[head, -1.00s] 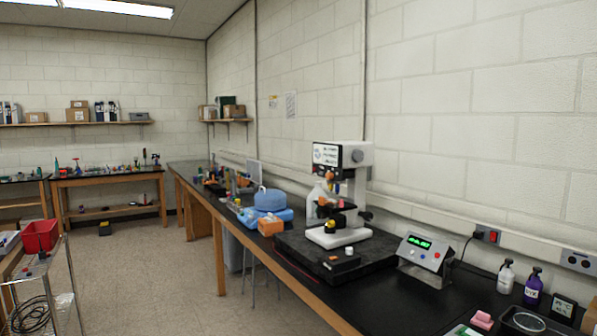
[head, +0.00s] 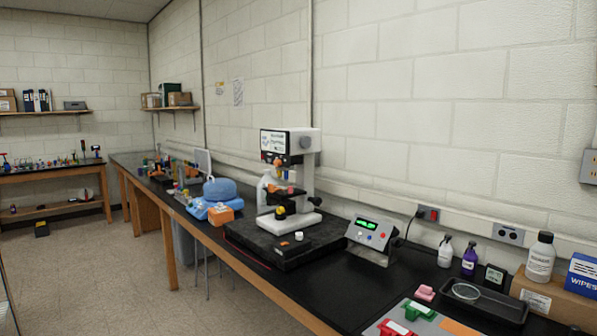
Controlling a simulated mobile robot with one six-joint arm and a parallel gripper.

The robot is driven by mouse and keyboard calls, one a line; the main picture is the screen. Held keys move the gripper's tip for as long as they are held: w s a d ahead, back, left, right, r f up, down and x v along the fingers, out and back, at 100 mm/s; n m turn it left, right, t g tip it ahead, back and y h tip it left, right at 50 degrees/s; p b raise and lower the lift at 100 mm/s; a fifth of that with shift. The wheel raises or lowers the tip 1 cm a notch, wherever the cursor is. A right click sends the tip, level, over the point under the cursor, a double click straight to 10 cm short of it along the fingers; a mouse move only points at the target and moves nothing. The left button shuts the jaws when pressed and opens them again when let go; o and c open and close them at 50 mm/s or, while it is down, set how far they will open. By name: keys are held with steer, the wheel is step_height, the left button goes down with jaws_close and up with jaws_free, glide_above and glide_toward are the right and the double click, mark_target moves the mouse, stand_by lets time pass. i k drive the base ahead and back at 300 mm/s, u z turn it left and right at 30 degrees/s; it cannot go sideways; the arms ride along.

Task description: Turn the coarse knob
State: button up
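A white microscope-like instrument (head: 307,172) with a black front panel stands on a black slab (head: 262,245) on the bench. A dark round knob (head: 316,201) sticks out at the right of its lower column. A dark knob with a yellow face (head: 281,212) sits low at the front. I cannot tell at this size which of them is the coarse knob. Orange parts show under the head of the instrument. My gripper is not in view.
A control box (head: 370,236) with a green display stands right of the slab. Bottles (head: 469,257), a black tray (head: 485,300) and a wipes box (head: 582,275) fill the bench's right end. A blue container (head: 217,190) stands to the left. Open floor (head: 130,275) lies left of the bench.

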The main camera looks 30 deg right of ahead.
mark_target(317, 200)
steer(key=z, duration=0.25)
steer(key=i, duration=2.2)
steer(key=z, duration=0.05)
